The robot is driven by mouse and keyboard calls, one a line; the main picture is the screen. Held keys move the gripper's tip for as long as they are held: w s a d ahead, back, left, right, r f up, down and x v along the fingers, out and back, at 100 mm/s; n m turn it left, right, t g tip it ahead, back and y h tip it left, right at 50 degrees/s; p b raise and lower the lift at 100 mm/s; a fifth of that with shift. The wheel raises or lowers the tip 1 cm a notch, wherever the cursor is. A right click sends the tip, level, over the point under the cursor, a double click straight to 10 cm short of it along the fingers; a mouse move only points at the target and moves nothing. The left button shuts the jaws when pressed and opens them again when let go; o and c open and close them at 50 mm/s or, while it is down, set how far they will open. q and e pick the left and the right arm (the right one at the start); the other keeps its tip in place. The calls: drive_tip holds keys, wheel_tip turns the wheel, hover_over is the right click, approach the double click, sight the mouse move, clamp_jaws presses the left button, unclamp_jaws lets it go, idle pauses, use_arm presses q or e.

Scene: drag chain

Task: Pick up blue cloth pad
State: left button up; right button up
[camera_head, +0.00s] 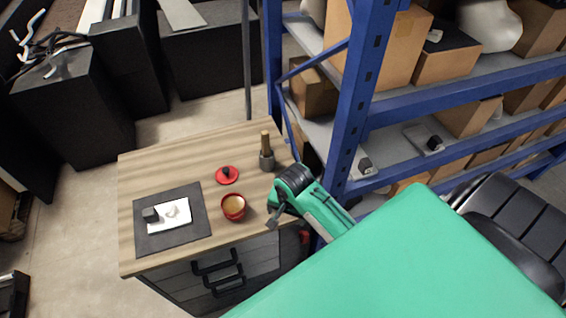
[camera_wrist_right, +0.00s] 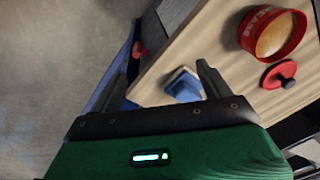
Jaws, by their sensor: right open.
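The blue cloth pad (camera_wrist_right: 184,84) lies on the wooden tabletop in the right wrist view, close to the table's edge. It shows between the two fingers of my right gripper (camera_wrist_right: 170,56), nearer the right finger. The fingers are spread apart with nothing held. In the head view my right gripper (camera_head: 275,212) hangs over the right front part of the table, and the pad cannot be made out there. I cannot tell from these views how high the fingers are above the pad. My left gripper is not in view.
A red grease tin (camera_head: 233,207) and a red lid (camera_head: 227,175) stand left of my right gripper. A grey mat (camera_head: 190,238) holds a white sheet and dark block. A blue shelf post (camera_head: 352,95) rises close at the right.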

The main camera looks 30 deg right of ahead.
drive_tip(key=w+d+r+m+g, duration=0.1)
drive_tip(key=w+d+r+m, duration=0.3)
drive_tip(key=w+r+m, duration=0.5)
drive_tip(key=shift+m, duration=0.5)
drive_tip(key=f+b, duration=0.1)
drive_tip(key=f, duration=0.1)
drive_tip(key=f+b, duration=0.1)
drive_tip(key=f, duration=0.1)
drive_tip(key=f+b, duration=0.1)
drive_tip(key=f, duration=0.1)
drive_tip(key=shift+s+f, duration=0.25)
drive_tip(key=shift+f, duration=0.15)
drive_tip(key=shift+d+f+p, duration=0.1)
drive_tip(key=shift+f+p, duration=0.55)
drive_tip(key=shift+f, duration=0.4)
drive_tip(key=shift+f+p, duration=0.55)
wheel_tip(320, 180, down, 3)
drive_tip(key=shift+d+f+p, duration=0.15)
drive_tip(key=shift+p, duration=0.6)
drive_tip(key=shift+f, duration=0.5)
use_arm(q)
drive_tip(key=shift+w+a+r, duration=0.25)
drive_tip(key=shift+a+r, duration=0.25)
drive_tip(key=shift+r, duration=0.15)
use_arm(e)
drive_tip(key=c, duration=1.1)
